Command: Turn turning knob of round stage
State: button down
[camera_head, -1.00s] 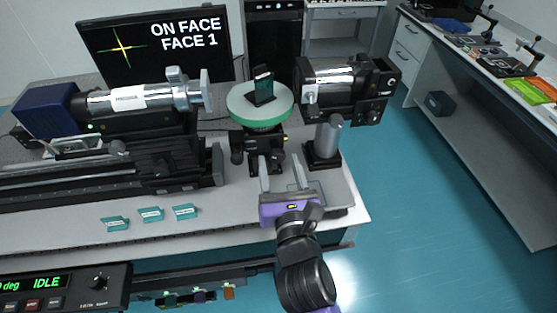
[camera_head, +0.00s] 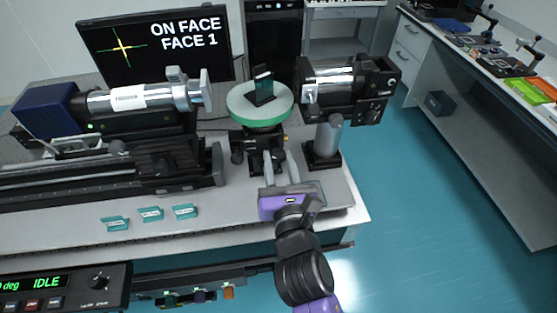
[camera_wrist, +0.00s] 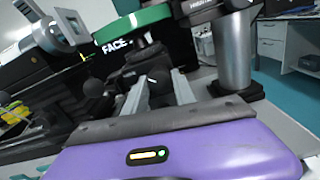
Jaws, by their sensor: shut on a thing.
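The round stage (camera_head: 243,117) has a pale top and a green rim, and a small dark block (camera_head: 263,87) stands on it. Its black base is below. My gripper (camera_head: 273,156) is at the front of this base, its two grey fingers pointing away from me. In the wrist view, the fingers of my gripper (camera_wrist: 157,84) are on either side of a small dark knob (camera_wrist: 157,77) and closed on it. In the head view the fingertips largely hide the knob. The green rim (camera_wrist: 132,25) also shows in the wrist view.
A silver post (camera_head: 328,138) on a black foot stands close to the right of my fingers. A rail with a carriage (camera_head: 180,160) lies left. A monitor (camera_head: 155,48) behind reads "ON FACE FACE 1". Small teal tags (camera_head: 151,214) lie on the front of the table.

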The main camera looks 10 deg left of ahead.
jog(key=shift+m, duration=0.3)
